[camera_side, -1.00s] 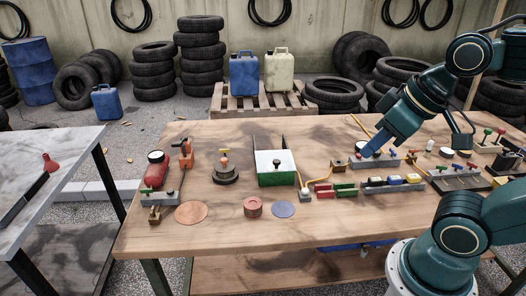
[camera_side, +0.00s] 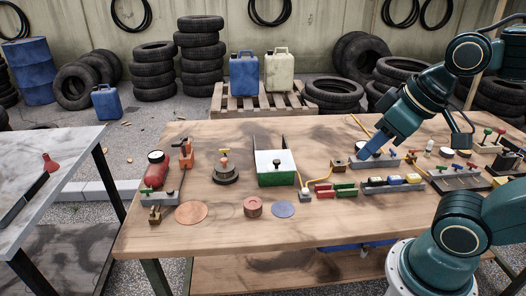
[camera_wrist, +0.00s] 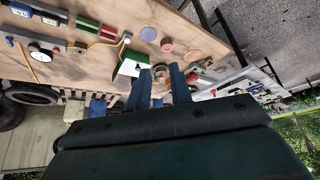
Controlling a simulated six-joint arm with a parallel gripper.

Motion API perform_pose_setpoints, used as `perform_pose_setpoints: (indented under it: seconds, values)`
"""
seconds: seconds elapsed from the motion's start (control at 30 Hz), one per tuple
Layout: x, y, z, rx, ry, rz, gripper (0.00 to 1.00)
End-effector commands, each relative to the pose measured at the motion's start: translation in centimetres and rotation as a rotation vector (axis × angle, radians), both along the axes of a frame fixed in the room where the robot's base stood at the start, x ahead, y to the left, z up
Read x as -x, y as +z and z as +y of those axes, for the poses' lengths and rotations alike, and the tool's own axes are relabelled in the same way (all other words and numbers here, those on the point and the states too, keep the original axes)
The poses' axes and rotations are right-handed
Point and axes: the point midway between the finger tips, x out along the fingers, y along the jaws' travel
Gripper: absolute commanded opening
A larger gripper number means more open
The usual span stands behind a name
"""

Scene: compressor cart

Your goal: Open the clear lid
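A green box with a pale inside or top (camera_side: 276,168) stands near the middle of the wooden table. A small dark knob shows over its pale area, and two dark upright pieces rise behind it. I cannot make out a clear lid for certain in either view. My gripper (camera_side: 366,152) is at the right, above a grey block with a gauge, apart from the green box. In the wrist view, the two blue fingers of my gripper (camera_wrist: 159,70) stand apart with nothing between them. The green box (camera_wrist: 130,66) shows beside the left fingertip there.
A red puck (camera_side: 253,207) and a blue disc (camera_side: 283,209) lie in front. Coloured blocks (camera_side: 394,182) stand to the right. The front table strip is clear.

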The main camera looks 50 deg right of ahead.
Motion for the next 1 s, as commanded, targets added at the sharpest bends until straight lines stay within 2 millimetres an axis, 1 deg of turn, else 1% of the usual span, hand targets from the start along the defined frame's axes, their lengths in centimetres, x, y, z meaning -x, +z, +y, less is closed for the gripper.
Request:
perform_pose_setpoints:
  seconds: [0.03, 0.1, 0.27, 0.37, 0.5, 0.7, 0.87, 1.0]
  values:
    - [-0.1, 0.1, 0.0, 0.001, 0.000, 0.002, 0.31]
    - [-0.4, 0.2, -0.1, 0.002, -0.001, 0.006, 0.45]
    - [-1.7, 0.9, -0.3, 0.007, -0.002, 0.030, 0.45]
    - [-3.1, 1.4, -0.6, 0.011, -0.005, 0.054, 0.45]
    - [-5.6, 2.2, -1.2, 0.018, -0.006, 0.091, 0.45]
    - [-9.5, 2.7, -2.2, 0.026, -0.008, 0.148, 0.45]
    - [-12.6, 2.7, -3.3, 0.030, -0.009, 0.194, 0.45]
    - [-15.4, 2.2, -4.3, 0.031, -0.011, 0.234, 0.45]
